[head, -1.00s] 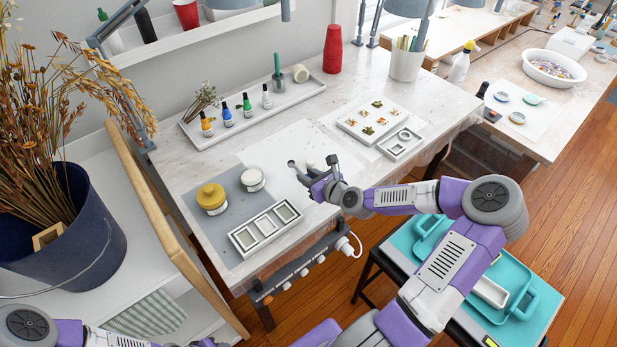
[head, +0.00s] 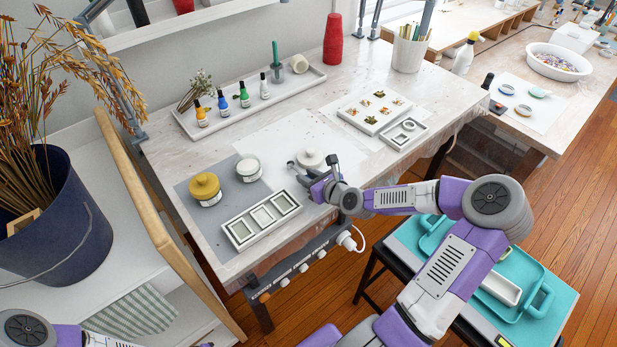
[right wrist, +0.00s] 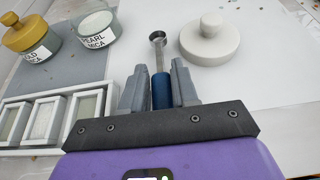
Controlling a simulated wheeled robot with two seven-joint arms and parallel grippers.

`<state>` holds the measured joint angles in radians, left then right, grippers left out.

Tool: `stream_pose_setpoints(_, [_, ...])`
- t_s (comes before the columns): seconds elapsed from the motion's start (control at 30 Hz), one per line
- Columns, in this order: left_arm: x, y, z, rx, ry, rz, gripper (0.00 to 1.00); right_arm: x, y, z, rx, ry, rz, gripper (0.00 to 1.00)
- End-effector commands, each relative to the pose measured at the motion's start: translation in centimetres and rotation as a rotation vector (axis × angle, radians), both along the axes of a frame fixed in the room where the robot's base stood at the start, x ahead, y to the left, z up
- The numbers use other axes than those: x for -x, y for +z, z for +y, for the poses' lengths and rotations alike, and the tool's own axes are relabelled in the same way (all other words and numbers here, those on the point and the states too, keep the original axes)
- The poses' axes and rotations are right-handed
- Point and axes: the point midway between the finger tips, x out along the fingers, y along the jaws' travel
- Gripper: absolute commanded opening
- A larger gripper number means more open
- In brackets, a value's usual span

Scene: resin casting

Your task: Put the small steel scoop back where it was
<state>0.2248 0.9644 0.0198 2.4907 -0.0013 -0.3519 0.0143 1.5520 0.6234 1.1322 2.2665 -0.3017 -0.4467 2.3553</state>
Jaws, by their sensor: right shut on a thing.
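The small steel scoop has a round steel bowl and a blue handle (right wrist: 161,90). In the right wrist view its handle stands between the fingers of my right gripper (right wrist: 160,85), which is shut on it. The bowl points away from the gripper, toward the back of the table. In the head view my right gripper (head: 318,183) is over the white sheet, right of the jars, and the scoop's bowl (head: 291,163) shows at its tip. Only a sliver of my left gripper may show at the bottom edge; its fingers cannot be made out.
A gold-lidded jar (head: 205,189) and a pearl mica jar (head: 248,169) stand on a grey mat (head: 183,190). A three-part mould (head: 240,230) lies in front. A white knobbed disc (right wrist: 208,45) is just beyond the gripper. Small bottles stand on a long tray (head: 306,86) behind.

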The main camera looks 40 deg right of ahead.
Motion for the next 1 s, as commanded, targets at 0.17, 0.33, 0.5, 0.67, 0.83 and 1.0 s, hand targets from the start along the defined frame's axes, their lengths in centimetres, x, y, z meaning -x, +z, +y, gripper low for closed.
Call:
stream_pose_setpoints(0.17, [0.0, 0.0, 0.0, 0.000, 0.000, 0.000, 0.43, 0.0, 0.0, 0.0, 0.000, 0.000, 0.000, 0.00])
stream_pose_setpoints(0.33, [0.0, -0.1, 0.0, 0.000, 0.000, 0.000, 0.43, 0.0, -0.3, 0.0, 0.000, 0.000, 0.000, 0.00])
stream_pose_setpoints(0.5, [0.0, -0.2, 0.0, 0.000, 0.000, 0.000, 0.43, 0.0, -0.6, 0.0, 0.000, 0.000, 0.000, 0.00])
stream_pose_setpoints(0.67, [0.0, -0.3, 0.0, 0.000, 0.000, 0.000, 0.43, 0.0, -0.9, 0.0, -0.001, 0.000, 0.000, 0.00])
stream_pose_setpoints(0.83, [0.0, -0.4, 0.0, 0.000, 0.000, 0.000, 0.43, 0.0, -1.3, 0.0, 0.000, 0.000, 0.000, 0.00])
stream_pose_setpoints(1.0, [0.0, -0.4, 0.0, 0.000, 0.000, 0.000, 0.43, 0.0, -1.3, 0.0, 0.000, 0.000, 0.000, 0.50])
